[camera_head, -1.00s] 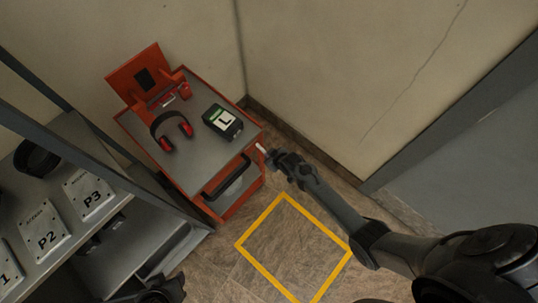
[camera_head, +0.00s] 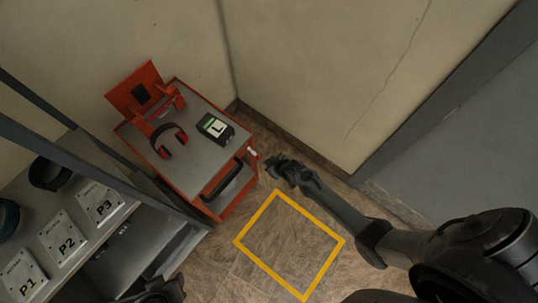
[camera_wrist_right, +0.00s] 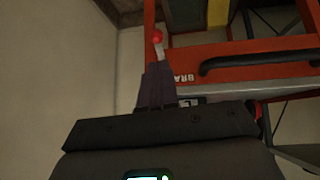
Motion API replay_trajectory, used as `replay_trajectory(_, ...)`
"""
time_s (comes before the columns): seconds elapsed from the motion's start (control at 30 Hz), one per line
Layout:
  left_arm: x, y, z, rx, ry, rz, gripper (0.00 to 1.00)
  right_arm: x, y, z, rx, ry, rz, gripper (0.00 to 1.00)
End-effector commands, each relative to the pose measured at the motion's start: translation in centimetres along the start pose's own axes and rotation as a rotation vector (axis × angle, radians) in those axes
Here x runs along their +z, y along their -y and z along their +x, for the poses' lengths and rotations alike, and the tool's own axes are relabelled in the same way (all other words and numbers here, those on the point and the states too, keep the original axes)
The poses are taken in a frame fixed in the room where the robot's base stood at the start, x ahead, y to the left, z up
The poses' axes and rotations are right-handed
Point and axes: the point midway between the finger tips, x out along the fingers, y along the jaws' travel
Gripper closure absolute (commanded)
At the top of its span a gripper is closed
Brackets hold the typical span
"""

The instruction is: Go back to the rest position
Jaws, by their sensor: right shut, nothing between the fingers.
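My right gripper (camera_head: 275,163) is shut and empty beside the right side of the red cart (camera_head: 233,202) in the head view, apart from it. In the right wrist view the shut fingers (camera_wrist_right: 157,66) point toward a red-tipped lever (camera_wrist_right: 157,37) at the cart's edge. In the head view a pale lever end (camera_head: 252,153) shows at the cart's corner, a little left of the gripper. A dark part of my left arm (camera_head: 158,290) shows at the bottom edge; its fingers cannot be made out.
On the cart lie red-and-black ear muffs (camera_head: 168,141) and a black box marked L (camera_head: 216,127). A shelf with plates P1, P2 and P3 (camera_head: 103,204) stands at left. A yellow floor square (camera_head: 331,257) is empty. Walls close in behind and at right.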

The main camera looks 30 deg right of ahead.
Motion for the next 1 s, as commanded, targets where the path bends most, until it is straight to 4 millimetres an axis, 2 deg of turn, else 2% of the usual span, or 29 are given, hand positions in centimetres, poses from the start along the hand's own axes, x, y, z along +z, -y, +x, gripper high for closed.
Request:
replay_trajectory(0.43, -0.1, -0.3, -0.1, 0.010, -0.001, -0.012, 0.57, 0.5, 0.1, -0.2, -0.002, 0.007, 0.001, 1.00)
replay_trajectory(0.57, -0.4, -0.3, -0.9, 0.010, -0.001, -0.013, 0.57, 2.5, 0.6, -1.1, -0.008, 0.039, 0.003, 1.00)
replay_trajectory(0.67, -0.7, -0.2, -1.9, 0.010, -0.001, -0.013, 0.57, 5.1, 1.3, -2.3, -0.017, 0.078, 0.004, 1.00)
replay_trajectory(0.7, -0.9, -0.2, -2.6, 0.010, 0.000, -0.012, 0.57, 6.1, 1.6, -3.5, -0.022, 0.093, 0.002, 1.00)
replay_trajectory(0.77, -1.3, -0.1, -3.8, 0.009, 0.000, -0.012, 0.57, 6.5, 2.1, -5.6, -0.026, 0.092, -0.003, 1.00)
replay_trajectory(0.87, -1.9, 0.0, -5.5, 0.007, -0.001, -0.009, 0.57, 5.6, 2.6, -9.4, -0.025, 0.079, -0.015, 1.00)
replay_trajectory(1.0, -2.5, 0.2, -7.6, 0.003, -0.001, -0.004, 0.57, 3.1, 3.3, -15.5, -0.025, 0.094, -0.024, 1.00)
